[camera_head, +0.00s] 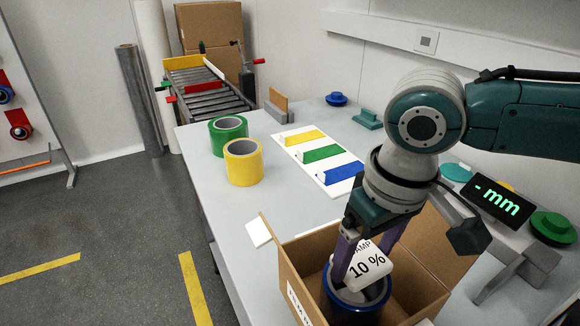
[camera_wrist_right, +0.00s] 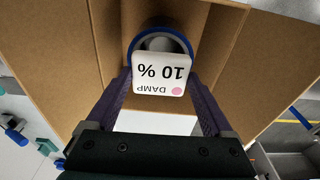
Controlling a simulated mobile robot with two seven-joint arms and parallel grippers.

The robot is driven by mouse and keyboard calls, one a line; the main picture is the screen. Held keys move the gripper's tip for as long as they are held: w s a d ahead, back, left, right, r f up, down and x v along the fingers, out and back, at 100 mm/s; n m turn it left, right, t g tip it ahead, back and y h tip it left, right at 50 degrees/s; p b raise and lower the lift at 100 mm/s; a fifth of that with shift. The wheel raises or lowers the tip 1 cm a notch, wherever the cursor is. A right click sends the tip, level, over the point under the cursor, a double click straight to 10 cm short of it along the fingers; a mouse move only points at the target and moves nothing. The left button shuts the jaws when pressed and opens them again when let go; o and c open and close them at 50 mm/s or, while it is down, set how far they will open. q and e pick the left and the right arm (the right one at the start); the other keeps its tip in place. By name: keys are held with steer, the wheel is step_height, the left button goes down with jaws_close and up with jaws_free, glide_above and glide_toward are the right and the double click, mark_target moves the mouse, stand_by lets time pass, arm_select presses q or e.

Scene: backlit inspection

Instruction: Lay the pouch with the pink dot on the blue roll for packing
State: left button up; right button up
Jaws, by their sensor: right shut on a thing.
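The white pouch (camera_head: 368,264) reads "DAMP 10 %". Its pink dot (camera_wrist_right: 176,91) shows in the right wrist view near a corner; in the head view the dot is hidden. My right gripper (camera_head: 362,256) points down into the open carton and is shut on the pouch (camera_wrist_right: 160,75), a finger at each side. The blue roll (camera_head: 345,309) stands in the carton, directly below the pouch, its opening partly covered by it. The roll's blue rim (camera_wrist_right: 135,44) also shows in the right wrist view. I cannot tell whether pouch and roll touch. My left gripper is out of view.
The cardboard carton (camera_head: 284,263) has raised walls around the roll. A green roll (camera_head: 229,137) and a yellow roll (camera_head: 243,164) stand on the table, beside a white board (camera_head: 291,139) with coloured strips. A small white card (camera_head: 258,231) lies by the carton. A display (camera_head: 494,200) stands right.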

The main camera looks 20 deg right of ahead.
steer(key=shift+f, duration=0.15)
steer(key=shift+f+b, duration=0.85)
steer(key=shift+f, duration=0.3)
steer(key=o, duration=1.1)
steer(key=shift+r, duration=0.1)
steer(key=r, duration=0.3)
steer(key=r+p, duration=0.1)
steer(key=r, duration=0.2)
steer(key=s+r, duration=0.1)
steer(key=r, duration=0.2)
steer(key=shift+s+r, duration=0.1)
steer(key=shift+r, duration=0.3)
